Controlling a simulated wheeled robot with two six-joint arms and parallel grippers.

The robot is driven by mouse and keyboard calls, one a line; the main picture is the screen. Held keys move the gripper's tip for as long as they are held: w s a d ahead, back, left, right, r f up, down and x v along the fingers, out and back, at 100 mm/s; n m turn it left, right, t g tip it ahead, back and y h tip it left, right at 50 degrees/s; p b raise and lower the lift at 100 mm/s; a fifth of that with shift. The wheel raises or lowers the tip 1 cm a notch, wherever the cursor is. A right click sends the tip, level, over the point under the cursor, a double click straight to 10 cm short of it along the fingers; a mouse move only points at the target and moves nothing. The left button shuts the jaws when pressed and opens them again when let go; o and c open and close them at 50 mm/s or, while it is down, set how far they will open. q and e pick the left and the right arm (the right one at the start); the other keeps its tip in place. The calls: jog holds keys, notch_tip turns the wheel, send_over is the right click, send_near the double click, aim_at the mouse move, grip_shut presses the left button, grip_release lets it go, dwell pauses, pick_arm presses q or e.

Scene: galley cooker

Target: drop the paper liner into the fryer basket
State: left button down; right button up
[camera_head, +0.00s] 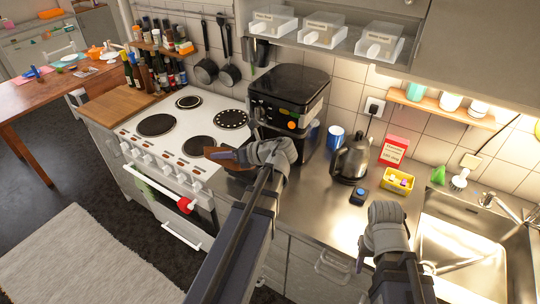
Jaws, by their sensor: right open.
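The black air fryer (288,88) stands on the steel counter to the right of the cooker. My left gripper (262,150) is in front of the fryer's lower front and covers part of it. A brown, flat-looking piece (223,154) shows just left of this gripper; it may be the paper liner, but I cannot tell whether the gripper holds it. The fryer basket cannot be made out clearly behind my arm. The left fingertips are hidden. My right gripper (384,212) is open over the counter left of the sink, apart from the objects there.
The white cooker (150,150) has several dark hot plates. A kettle (352,158), a blue mug (335,137), a red-and-white box (394,150) and a yellow tub (397,181) stand right of the fryer. A shelf (340,48) with clear bins hangs above.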

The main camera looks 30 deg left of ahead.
pick_arm(q)
jog(key=shift+w+r, duration=0.1)
jog(key=shift+w, duration=0.2)
jog(key=w+d, duration=0.2)
jog(key=w, duration=1.7)
notch_tip(320, 180, down, 12)
jog(key=b, duration=1.1)
jog(key=shift+a+r, duration=0.2)
jog(key=shift+f+b, duration=0.1)
jog(key=shift+b, duration=0.25)
jog(key=shift+f+b, duration=0.55)
jog(key=c, duration=1.1)
grip_release()
jog(key=shift+r, duration=0.1)
